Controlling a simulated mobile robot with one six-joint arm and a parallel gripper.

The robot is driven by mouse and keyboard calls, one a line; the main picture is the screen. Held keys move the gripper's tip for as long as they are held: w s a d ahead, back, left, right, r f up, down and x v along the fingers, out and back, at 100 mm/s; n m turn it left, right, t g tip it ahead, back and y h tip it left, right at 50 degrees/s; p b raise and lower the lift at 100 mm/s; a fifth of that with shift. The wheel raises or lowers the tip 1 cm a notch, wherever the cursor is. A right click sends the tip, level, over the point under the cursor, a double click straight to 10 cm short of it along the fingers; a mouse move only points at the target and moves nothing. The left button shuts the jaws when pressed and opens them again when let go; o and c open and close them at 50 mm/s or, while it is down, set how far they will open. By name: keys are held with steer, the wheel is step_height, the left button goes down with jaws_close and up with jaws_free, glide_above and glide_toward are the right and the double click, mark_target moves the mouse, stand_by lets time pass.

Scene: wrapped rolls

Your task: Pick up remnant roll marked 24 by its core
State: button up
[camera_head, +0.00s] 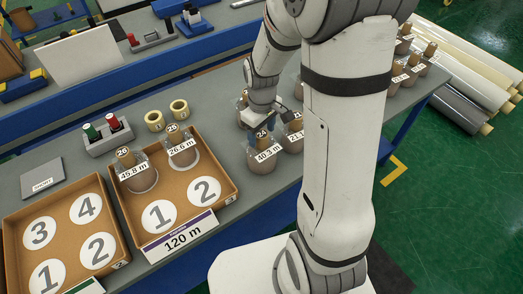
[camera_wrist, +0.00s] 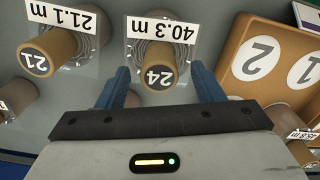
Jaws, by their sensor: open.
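The roll marked 24 (camera_head: 264,159) stands upright on the grey bench, in clear wrap with a 40.3 m label. In the wrist view its brown core (camera_wrist: 158,78) shows its 24 end cap, with the label (camera_wrist: 163,27) beyond it. My gripper (camera_wrist: 160,78) is open, its two blue fingers apart on either side of the core, with gaps visible on both sides. I cannot tell how far down the fingers reach along the core. In the head view my gripper (camera_head: 258,128) is at the top of this roll and partly hides it.
Roll 21 (camera_wrist: 48,55) with a 21.1 m label stands close beside it. Several more rolls stand behind my arm. Another numbered tray (camera_head: 17,213) is at left.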

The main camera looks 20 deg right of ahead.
step_height(320, 180, down, 2)
steer(key=shift+f, duration=0.1)
jaws_close()
stand_by(0.7)
